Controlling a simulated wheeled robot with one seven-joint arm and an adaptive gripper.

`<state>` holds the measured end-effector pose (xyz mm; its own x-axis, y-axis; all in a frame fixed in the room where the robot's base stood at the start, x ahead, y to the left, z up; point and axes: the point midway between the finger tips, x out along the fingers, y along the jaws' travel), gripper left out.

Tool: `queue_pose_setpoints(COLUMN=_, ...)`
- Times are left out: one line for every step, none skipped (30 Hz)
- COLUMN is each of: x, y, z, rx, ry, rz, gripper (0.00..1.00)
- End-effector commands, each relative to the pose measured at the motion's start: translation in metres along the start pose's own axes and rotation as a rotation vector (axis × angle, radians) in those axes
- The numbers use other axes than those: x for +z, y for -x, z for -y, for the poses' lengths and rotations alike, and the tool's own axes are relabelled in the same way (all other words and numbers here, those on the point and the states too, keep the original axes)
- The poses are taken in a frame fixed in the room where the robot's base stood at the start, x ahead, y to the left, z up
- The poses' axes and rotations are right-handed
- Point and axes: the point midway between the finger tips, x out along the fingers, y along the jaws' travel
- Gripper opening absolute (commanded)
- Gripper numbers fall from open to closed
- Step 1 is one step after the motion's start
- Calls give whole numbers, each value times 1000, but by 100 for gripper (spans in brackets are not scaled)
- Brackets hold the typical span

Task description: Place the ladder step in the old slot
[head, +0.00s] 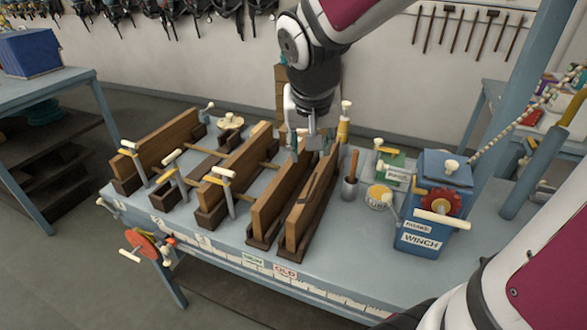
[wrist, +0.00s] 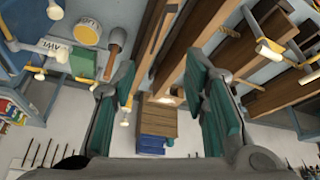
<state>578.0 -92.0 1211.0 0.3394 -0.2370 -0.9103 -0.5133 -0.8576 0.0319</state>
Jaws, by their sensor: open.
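Two long wooden boards stand on edge in dark trays at the middle of the bench: a left board (head: 272,195) above the NEW label (head: 253,261), and a right board (head: 305,210) above the OLD label (head: 285,271). The right board has a dark strip along it and looks slightly tilted. I cannot tell which piece is the ladder step. My gripper (head: 313,147) is open over the boards' far ends, pointing down. In the wrist view its teal pads (wrist: 163,75) are spread, with board wood showing between them. Contact is not clear.
More boards (head: 165,145) with clamps and rungs stand on the left.

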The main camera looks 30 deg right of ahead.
Motion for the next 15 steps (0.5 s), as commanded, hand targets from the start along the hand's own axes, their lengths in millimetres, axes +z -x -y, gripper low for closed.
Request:
queue_pose_setpoints(x=13, y=20, z=1, rx=-26, ry=43, rz=-12, gripper=41)
queue_pose_setpoints(x=20, y=30, z=2, rx=-41, ry=72, rz=-15, gripper=41)
queue_pose_setpoints(x=32, y=42, z=2, rx=-61, ry=111, rz=-19, gripper=41)
queue_pose_setpoints(x=40, y=50, z=2, rx=-76, ry=141, rz=-21, gripper=41)
queue_pose_setpoints(x=49, y=58, z=3, rx=-93, ry=171, rz=-24, gripper=41)
queue_pose_setpoints(x=60, y=69, z=3, rx=-115, ry=211, rz=-29, gripper=41)
queue_pose_setpoints(x=69, y=75, z=3, rx=-131, ry=241, rz=-32, gripper=41)
queue_pose_setpoints(x=77, y=82, z=4, rx=-148, ry=269, rz=-35, gripper=41)
queue_pose_setpoints(x=88, y=89, z=4, rx=-170, ry=305, rz=-41, gripper=41)
queue_pose_setpoints(x=95, y=94, z=4, rx=-183, ry=331, rz=-44, gripper=41)
queue_pose_setpoints(x=102, y=98, z=4, rx=-198, ry=354, rz=-49, gripper=41)
queue_pose_setpoints(x=110, y=103, z=4, rx=-214, ry=385, rz=-52, gripper=41)
queue_pose_setpoints(x=116, y=106, z=4, rx=-226, ry=403, rz=-55, gripper=41)
queue_pose_setpoints(x=120, y=108, z=4, rx=-235, ry=419, rz=-59, gripper=41)
queue_pose_setpoints(x=125, y=111, z=4, rx=-245, ry=438, rz=-61, gripper=41)
